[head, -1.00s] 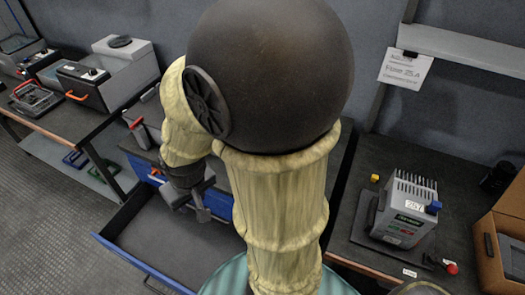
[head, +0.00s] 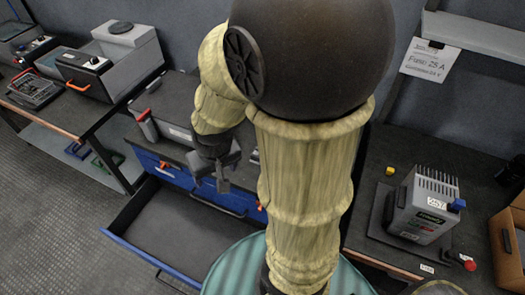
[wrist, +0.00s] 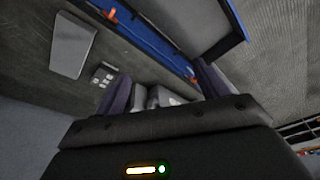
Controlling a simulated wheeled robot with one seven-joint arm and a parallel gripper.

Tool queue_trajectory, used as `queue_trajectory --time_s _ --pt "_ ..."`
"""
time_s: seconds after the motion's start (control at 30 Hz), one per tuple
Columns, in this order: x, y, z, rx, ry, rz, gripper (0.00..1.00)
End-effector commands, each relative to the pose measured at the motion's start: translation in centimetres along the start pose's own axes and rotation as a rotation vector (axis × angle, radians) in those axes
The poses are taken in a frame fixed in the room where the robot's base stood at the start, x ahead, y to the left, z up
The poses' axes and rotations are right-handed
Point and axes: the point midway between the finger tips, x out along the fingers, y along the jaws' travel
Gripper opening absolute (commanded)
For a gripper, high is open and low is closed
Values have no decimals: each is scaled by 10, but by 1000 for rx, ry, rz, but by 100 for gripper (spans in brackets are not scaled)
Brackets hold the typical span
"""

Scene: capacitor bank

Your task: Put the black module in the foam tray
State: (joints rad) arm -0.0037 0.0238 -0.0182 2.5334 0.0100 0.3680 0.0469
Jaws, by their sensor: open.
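My gripper (head: 218,172) hangs in front of the bench cabinet, at the back edge of an open drawer in the head view. In the wrist view its two fingers (wrist: 160,84) stand apart, with nothing clearly held between them. Light grey shapes (wrist: 158,97) show beyond the fingers on the dark bench top. I cannot pick out the black module for certain. A dark shape (head: 507,243) shows at the cardboard box on the right, but I cannot tell what it is. I cannot identify a foam tray either; the open drawer (head: 180,235) has a dark, bare floor.
A grey ribbed power unit (head: 424,205) stands on the right bench beside a red button (head: 469,264) and a yellow block (head: 390,170). The cardboard box (head: 505,225) is at the right edge. Testers (head: 85,72) stand on the left bench. My arm hides the middle.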

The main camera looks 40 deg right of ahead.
Motion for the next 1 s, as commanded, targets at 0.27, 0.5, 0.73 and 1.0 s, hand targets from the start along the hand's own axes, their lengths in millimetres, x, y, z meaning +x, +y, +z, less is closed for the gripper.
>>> queue_trajectory --time_s 0.27,0.5,0.73,1.0 --pt "12 37 -59 584 -130 60 100" --pt "35 83 -112 1207 -210 219 100" --pt "57 128 -153 1750 -184 432 100" --pt "77 169 -191 2264 -8 689 100"
